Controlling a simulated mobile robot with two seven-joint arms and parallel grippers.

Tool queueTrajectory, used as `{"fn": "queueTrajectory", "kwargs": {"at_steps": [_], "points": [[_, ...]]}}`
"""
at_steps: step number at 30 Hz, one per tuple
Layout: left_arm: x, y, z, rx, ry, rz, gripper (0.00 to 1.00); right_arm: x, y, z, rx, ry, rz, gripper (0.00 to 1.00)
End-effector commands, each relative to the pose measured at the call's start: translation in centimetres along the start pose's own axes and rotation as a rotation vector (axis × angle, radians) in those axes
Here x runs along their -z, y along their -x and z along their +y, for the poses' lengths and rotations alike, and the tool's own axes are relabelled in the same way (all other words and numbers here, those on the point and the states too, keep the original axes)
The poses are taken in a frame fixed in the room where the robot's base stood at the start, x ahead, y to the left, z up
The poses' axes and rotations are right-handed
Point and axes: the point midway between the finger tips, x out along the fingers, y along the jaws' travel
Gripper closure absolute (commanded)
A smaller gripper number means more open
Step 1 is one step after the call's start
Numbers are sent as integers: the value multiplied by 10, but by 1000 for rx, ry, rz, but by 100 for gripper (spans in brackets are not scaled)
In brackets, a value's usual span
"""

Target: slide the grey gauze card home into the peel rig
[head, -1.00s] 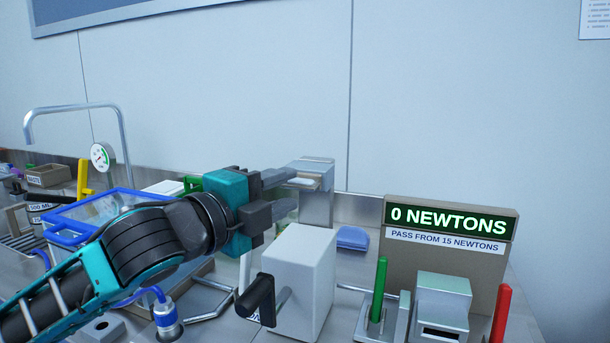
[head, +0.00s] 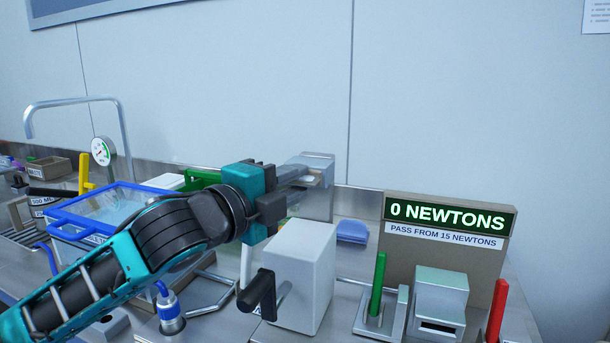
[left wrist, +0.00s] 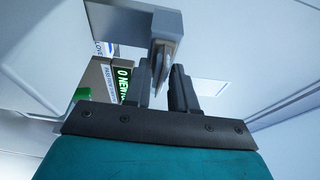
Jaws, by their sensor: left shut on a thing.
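My left gripper (head: 295,178) reaches in from the left, its fingertips at a metal housing (head: 318,200) against the back wall. In the left wrist view, the fingers (left wrist: 165,85) are closed about a thin grey piece (left wrist: 163,55), seen nearly edge-on. It looks like the grey gauze card, but its face is hidden. The peel rig (head: 440,292) is at the right, a grey metal block with a dark slot low in its front. Its display (head: 448,216) reads 0 NEWTONS. The gripper is well to the left of and behind the rig. My right gripper is not in view.
A white box with a black crank (head: 303,270) stands between my arm and the rig. A green post (head: 378,283) and a red post (head: 497,308) flank the rig. A blue-rimmed tray (head: 120,208) lies beyond my forearm. A blue item (head: 352,232) lies behind the white box.

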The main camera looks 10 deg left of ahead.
Motion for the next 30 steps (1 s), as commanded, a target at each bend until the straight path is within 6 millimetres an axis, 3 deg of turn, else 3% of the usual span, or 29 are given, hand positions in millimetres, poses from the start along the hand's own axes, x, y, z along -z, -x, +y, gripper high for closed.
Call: {"fn": "queueTrajectory", "kwargs": {"at_steps": [30], "points": [[2,8,0,0,1,0,100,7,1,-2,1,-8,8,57]]}}
